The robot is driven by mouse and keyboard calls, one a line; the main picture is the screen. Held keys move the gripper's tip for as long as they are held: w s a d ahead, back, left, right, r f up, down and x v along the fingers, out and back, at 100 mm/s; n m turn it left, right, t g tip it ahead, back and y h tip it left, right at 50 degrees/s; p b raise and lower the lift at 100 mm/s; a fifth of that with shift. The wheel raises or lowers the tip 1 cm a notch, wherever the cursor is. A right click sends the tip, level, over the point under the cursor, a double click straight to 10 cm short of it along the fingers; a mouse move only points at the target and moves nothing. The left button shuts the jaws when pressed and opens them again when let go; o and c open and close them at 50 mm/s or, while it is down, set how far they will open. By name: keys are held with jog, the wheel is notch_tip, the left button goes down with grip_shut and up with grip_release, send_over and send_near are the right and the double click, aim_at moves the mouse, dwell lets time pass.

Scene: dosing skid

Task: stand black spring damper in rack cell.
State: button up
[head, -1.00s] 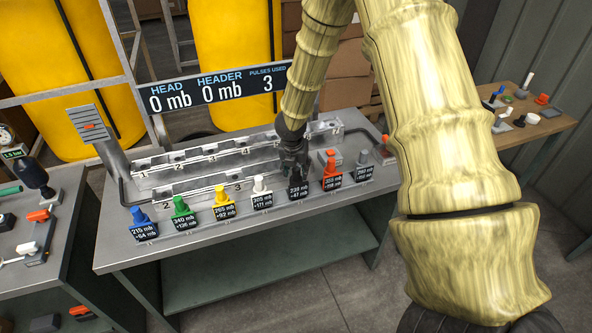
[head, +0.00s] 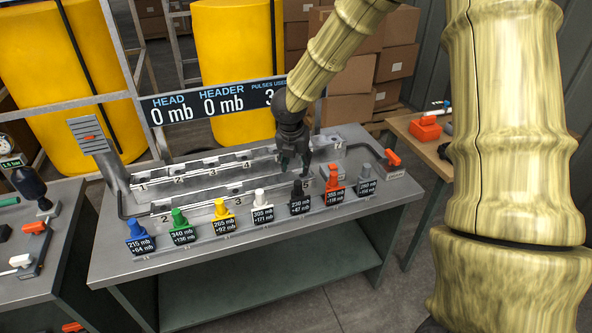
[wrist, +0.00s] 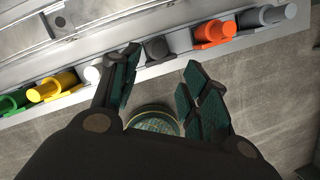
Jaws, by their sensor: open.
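The black spring damper (head: 298,188) stands upright in the front row on the bench, behind a label reading 230 mb +47, between a white and a red one. My gripper (head: 295,166) is open and empty, just above and behind it in the head view. In the wrist view the black damper (wrist: 157,48) shows beyond and between my spread fingertips (wrist: 163,66), apart from them as far as I can tell. The numbered rack (head: 180,207) runs behind the row; my gripper hides part of it.
Blue (head: 136,226), green (head: 179,218), yellow (head: 220,208), white (head: 261,196), red (head: 333,176) and grey (head: 364,172) dampers stand in the same row. A second numbered rail (head: 160,181) lies behind. A display board (head: 225,100) stands at the back.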

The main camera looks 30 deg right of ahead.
jog(key=s+a+f+n+h, duration=0.1)
jog(key=s+a+f+n, duration=0.1)
jog(key=s+f+n, duration=0.75)
jog(key=s+a+f+n+h, duration=0.2)
jog(key=s+f+n, duration=0.2)
jog(key=f+n, duration=0.9)
jog(key=s+a+f+n+y, duration=0.1)
jog(key=s+a+f+n, duration=0.2)
jog(key=s+n, duration=0.4)
jog(key=s+a+f+n+g+y, duration=0.1)
jog(key=s+a+f+n+y, duration=0.1)
jog(key=s+a+f+n, duration=0.2)
jog(key=s+a+f+n+g+y, duration=0.1)
jog(key=s+a+f+n+y, duration=0.1)
jog(key=s+a+f+n, duration=0.2)
jog(key=s+a+n, duration=0.3)
jog(key=s+n, duration=0.4)
jog(key=s, duration=0.2)
jog(key=shift+a+f+n, duration=0.1)
jog(key=shift+f+n, duration=0.05)
jog(key=shift+n, duration=0.1)
jog(key=shift+f+b, duration=0.8)
jog(key=shift+b, duration=0.05)
